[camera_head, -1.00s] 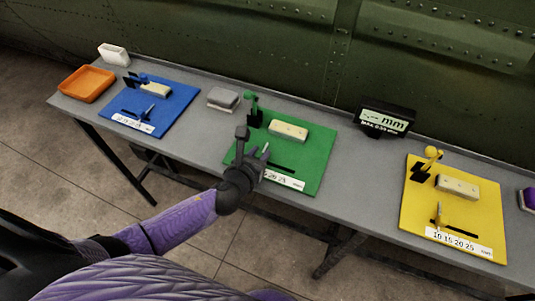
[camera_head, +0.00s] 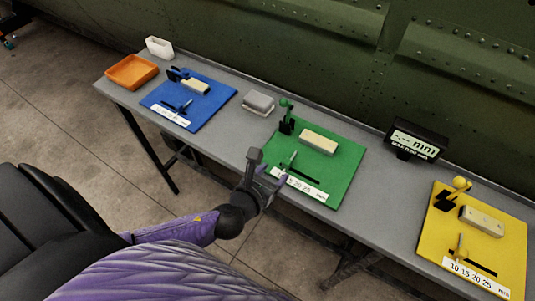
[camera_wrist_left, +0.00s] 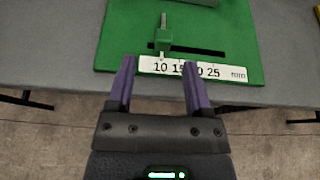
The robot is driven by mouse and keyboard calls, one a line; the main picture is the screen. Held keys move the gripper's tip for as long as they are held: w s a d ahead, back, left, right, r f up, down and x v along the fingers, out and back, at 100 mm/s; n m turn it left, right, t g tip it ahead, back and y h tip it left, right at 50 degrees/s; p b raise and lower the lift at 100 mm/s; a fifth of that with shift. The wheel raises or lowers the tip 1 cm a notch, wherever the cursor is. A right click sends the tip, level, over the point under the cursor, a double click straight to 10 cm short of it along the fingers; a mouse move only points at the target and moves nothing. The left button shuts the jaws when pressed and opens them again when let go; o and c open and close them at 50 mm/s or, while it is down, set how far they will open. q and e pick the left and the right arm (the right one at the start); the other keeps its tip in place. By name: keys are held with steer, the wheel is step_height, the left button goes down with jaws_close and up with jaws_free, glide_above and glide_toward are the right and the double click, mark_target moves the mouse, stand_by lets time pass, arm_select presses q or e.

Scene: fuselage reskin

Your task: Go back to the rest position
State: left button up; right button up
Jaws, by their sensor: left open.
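My left gripper (camera_head: 270,178) is open and empty at the front edge of the table, by the near left corner of the green board (camera_head: 345,178). In the left wrist view its two purple fingers (camera_wrist_left: 158,88) stand apart, with the green board (camera_wrist_left: 115,40) and its white number strip (camera_wrist_left: 205,68) beyond them. A small green slider (camera_wrist_left: 163,38) stands at the board's slot, apart from the fingers in that view. My right gripper is not in view.
The grey table (camera_head: 240,125) also holds a blue board (camera_head: 212,108), a yellow board (camera_head: 440,225), an orange tray (camera_head: 132,72), a white container (camera_head: 159,47), a grey block (camera_head: 258,103) and a black display (camera_head: 416,141). A green riveted fuselage wall (camera_head: 300,50) stands behind. Floor is open in front.

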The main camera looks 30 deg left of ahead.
arm_select(q)
steer(key=v, duration=0.3)
steer(key=s+a+f+n+g+y+b, duration=0.1)
steer(key=s+a+f+n+g, duration=0.2)
steer(key=f+n, duration=0.5)
steer(key=s+a+f+n+g+y+b, duration=0.1)
steer(key=s+f+n+g, duration=0.3)
steer(key=f, duration=0.6)
steer(key=s+d+f+n+g, duration=0.1)
steer(key=s+f+n+g, duration=0.1)
steer(key=s+f+n, duration=0.2)
steer(key=s+d+f+n+g+h+b, duration=0.1)
steer(key=s+f+n, duration=0.3)
steer(key=s+n, duration=0.6)
steer(key=s+d+f+n+g+b, duration=0.1)
steer(key=s+f+n+g, duration=0.1)
steer(key=s+f+n, duration=0.2)
steer(key=s+n, duration=0.3)
steer(key=s, duration=0.1)
steer(key=shift+n+g, duration=0.4)
steer(key=shift+d+f, duration=0.1)
steer(key=shift+f, duration=0.05)
